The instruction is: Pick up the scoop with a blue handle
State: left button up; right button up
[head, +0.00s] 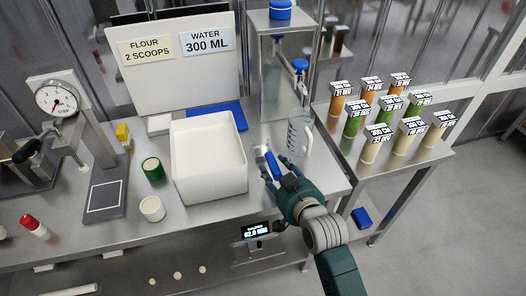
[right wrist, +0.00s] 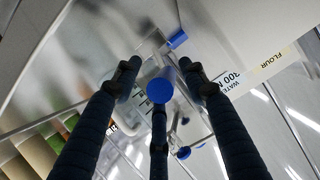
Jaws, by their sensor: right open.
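The scoop's blue handle (head: 273,166) shows in the head view on the steel table, just right of the white bin, with a pale scoop end (head: 261,150) beyond it. My right gripper (head: 281,174) is at the handle, its fingers open and dark. In the right wrist view the round blue end of the handle (right wrist: 161,92) lies between the spread fingers (right wrist: 158,80). I cannot tell whether any finger touches it. The fingers hide part of the handle in the head view. My left gripper is not in view.
The white bin (head: 209,194) stands close left of the scoop. A clear measuring jug (head: 299,138) stands close behind and right. A water dispenser (head: 284,60) is at the back. Several labelled jars (head: 372,147) fill the right side table. Green-lidded and white containers (head: 152,209) stand left.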

aim_at(270, 157)
jog(key=w, duration=0.1)
jog(key=w+a+p, duration=0.1)
jog(key=w, duration=0.1)
jog(key=w+a, duration=0.1)
jog(key=w, duration=0.1)
jog(key=shift+w, duration=0.1)
jog(key=shift+w+f, duration=0.25)
jog(key=shift+s, duration=0.1)
grip_shut()
